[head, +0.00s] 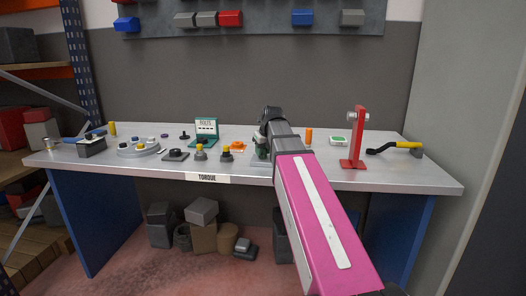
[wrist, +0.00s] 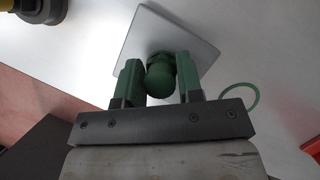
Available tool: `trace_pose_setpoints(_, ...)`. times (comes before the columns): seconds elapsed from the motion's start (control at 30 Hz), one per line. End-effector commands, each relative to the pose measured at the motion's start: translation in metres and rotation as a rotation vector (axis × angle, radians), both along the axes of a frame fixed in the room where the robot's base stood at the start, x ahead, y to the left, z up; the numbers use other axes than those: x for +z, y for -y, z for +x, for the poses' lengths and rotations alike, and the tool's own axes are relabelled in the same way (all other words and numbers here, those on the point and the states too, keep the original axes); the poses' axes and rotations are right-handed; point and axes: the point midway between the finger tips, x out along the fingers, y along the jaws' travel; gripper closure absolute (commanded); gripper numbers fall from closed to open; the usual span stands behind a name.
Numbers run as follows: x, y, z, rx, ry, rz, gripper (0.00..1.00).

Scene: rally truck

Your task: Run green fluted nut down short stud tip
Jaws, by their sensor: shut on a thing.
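In the wrist view my gripper (wrist: 159,72) has two green-padded fingers closed on the sides of a green nut (wrist: 160,78) with a rounded end facing the camera. The nut is over a square grey plate (wrist: 190,25). The short stud is hidden behind the nut, so I cannot tell how far the nut sits on it. In the head view my gripper (head: 262,146) points down near the front edge of the bench, and my pink arm link hides part of that spot.
The grey bench (head: 330,175) holds several small stands and parts left of my gripper, including a green board labelled BOLTS (head: 206,130). To the right are an orange cylinder (head: 309,135), a red post (head: 358,140) and a yellow-handled tool (head: 408,145). A thin green ring (wrist: 254,98) lies nearby.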

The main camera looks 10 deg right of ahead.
Motion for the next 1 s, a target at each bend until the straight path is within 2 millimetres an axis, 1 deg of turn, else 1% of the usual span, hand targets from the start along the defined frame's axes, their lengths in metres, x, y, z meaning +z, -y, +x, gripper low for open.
trace_pose_setpoints(0.27, -0.0003, -0.0006, -0.0009, -0.009, -0.001, 0.001, 0.92)
trace_pose_setpoints(0.5, -0.0005, -0.0011, -0.0010, -0.141, -0.002, 0.000, 0.92)
trace_pose_setpoints(0.73, -0.0004, -0.0009, -0.0008, -0.152, -0.003, 0.001, 0.92)
trace_pose_setpoints(0.77, -0.0004, -0.0009, -0.0008, -0.151, -0.003, 0.001, 0.56)
trace_pose_setpoints(0.8, -0.0004, -0.0008, -0.0008, -0.151, -0.003, 0.001, 0.52)
trace_pose_setpoints(1.0, -0.0002, -0.0004, -0.0004, -0.151, -0.001, 0.001, 0.52)
